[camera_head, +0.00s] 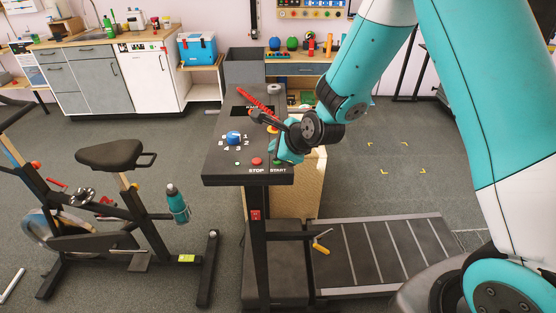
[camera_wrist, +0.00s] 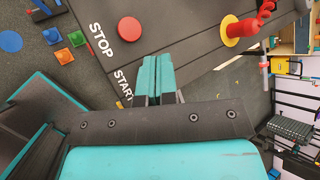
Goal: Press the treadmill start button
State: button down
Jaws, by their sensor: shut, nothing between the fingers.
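The treadmill console (camera_head: 222,172) is a dark slanted panel, and its face also fills the upper part of the wrist view (camera_wrist: 190,30). The red STOP button (camera_head: 256,161) sits left of the START label, and shows clearly in the wrist view (camera_wrist: 130,28). My gripper (camera_head: 282,158) is at the console's front right, over the START area. In the wrist view its two teal fingers (camera_wrist: 157,60) are together with nothing between them, beside the START lettering (camera_wrist: 124,84). The fingers hide most or all of the START button. I cannot tell whether they touch it.
A blue dial (camera_head: 234,138) is on the console's left. A red coiled cord (camera_head: 256,102) lies at its back, with a red and yellow piece (camera_wrist: 242,29) on the panel. An exercise bike (camera_head: 112,157) stands left. The treadmill belt (camera_head: 385,255) is at lower right.

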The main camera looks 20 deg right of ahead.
dwell(0.7)
jog(key=shift+f+b, duration=0.3)
jog(key=shift+f, duration=0.1)
jog(key=shift+f+b, duration=0.3)
jog(key=shift+f, duration=0.1)
dwell(0.4)
dwell(0.3)
jog(key=shift+r+p, duration=0.65)
jog(key=shift+r, duration=0.15)
notch_tip(320, 180, up, 5)
jog(key=p, duration=0.4)
jog(key=shift+r, duration=0.1)
dwell(0.6)
